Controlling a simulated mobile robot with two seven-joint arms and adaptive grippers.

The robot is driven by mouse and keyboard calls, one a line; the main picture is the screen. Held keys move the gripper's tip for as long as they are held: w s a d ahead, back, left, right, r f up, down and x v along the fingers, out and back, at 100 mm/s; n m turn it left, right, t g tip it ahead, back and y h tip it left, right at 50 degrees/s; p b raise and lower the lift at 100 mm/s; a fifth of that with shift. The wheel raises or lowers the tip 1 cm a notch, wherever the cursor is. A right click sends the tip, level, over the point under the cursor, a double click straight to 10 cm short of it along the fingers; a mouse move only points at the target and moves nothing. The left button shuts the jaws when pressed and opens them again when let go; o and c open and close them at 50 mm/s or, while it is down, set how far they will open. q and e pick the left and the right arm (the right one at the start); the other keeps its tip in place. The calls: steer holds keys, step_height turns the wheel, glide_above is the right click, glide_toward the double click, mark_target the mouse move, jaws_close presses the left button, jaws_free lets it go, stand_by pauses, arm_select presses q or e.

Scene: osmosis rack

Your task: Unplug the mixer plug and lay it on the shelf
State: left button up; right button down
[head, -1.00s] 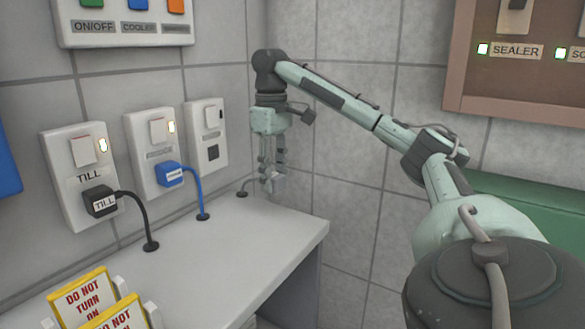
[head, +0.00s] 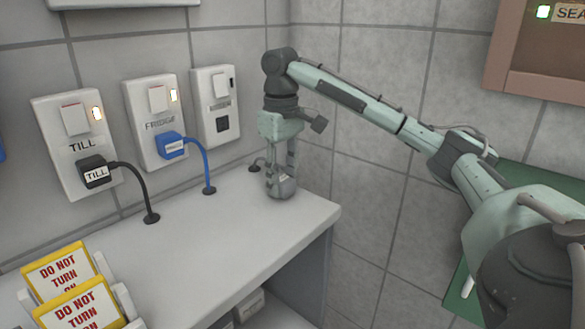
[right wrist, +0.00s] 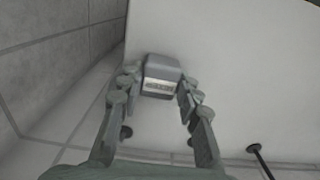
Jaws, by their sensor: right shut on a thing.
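The mixer plug (head: 283,188) is a small grey block with a pale label. It is out of its socket. My right gripper (head: 281,178) points down and is shut on the plug, low over the back right part of the white shelf (head: 240,225). In the right wrist view the plug (right wrist: 161,72) sits between the two fingertips, with the shelf (right wrist: 235,70) behind it. I cannot tell whether the plug touches the shelf. The third wall socket (head: 215,108) is empty, with a dark square opening. My left gripper is not in view.
The black TILL plug (head: 96,172) and blue fridge plug (head: 172,145) sit in their sockets, their cords running into the shelf. Yellow-edged DO NOT TURN ON signs (head: 75,295) stand at the front left. The shelf's middle is clear.

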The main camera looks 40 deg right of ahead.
steer(key=shift+f, duration=0.1)
steer(key=c, duration=1)
jaws_free()
steer(key=shift+o, duration=0.6)
steer(key=o, duration=0.9)
